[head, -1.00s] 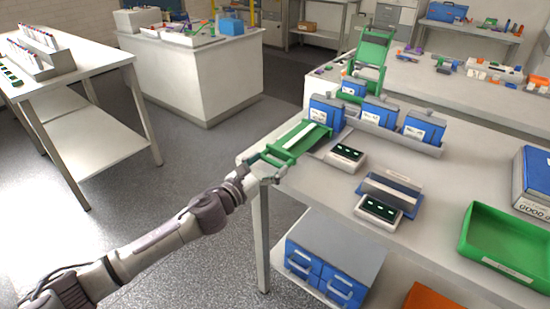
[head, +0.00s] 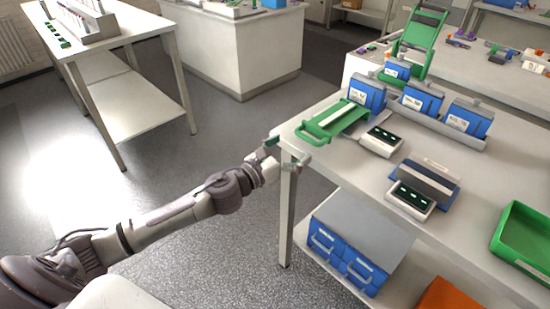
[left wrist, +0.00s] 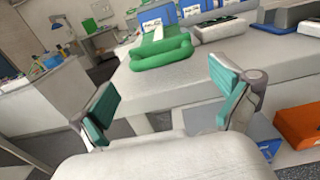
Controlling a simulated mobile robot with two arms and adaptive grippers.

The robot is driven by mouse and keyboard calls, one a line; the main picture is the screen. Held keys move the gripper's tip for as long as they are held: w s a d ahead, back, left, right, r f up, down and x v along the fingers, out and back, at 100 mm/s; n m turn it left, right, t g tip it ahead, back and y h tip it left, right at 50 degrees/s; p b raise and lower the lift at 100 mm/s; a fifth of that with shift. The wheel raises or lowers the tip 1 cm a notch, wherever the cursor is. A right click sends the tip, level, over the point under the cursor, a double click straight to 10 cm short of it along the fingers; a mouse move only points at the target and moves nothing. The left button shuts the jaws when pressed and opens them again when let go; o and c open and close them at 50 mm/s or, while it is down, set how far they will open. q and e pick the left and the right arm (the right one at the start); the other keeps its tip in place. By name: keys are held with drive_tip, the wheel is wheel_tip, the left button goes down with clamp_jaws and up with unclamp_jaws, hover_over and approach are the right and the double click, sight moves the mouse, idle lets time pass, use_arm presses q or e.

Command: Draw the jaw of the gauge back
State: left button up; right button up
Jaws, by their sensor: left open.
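A flat green slide with a pale strip and a looped front handle, apparently the gauge (head: 334,120), lies at the left corner of the white table. In the left wrist view its green handle (left wrist: 162,52) faces me, ahead of and above the fingers. My left gripper (head: 289,150) is open and empty at the table's corner, just short of the handle and apart from it. Its two teal-padded fingers (left wrist: 167,105) stand wide apart in the left wrist view, with nothing between them. My right gripper is not in view.
Blue boxes in a grey rack (head: 428,112) stand behind the gauge. White display units (head: 381,141) lie to its right. A tall green stand (head: 418,42) is at the back. A green tray (head: 525,240) is at the right. Open floor lies left of the table.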

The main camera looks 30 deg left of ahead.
use_arm(q)
drive_tip(key=v, duration=0.7)
drive_tip(key=shift+s, duration=0.4)
drive_tip(key=shift+a, duration=0.1)
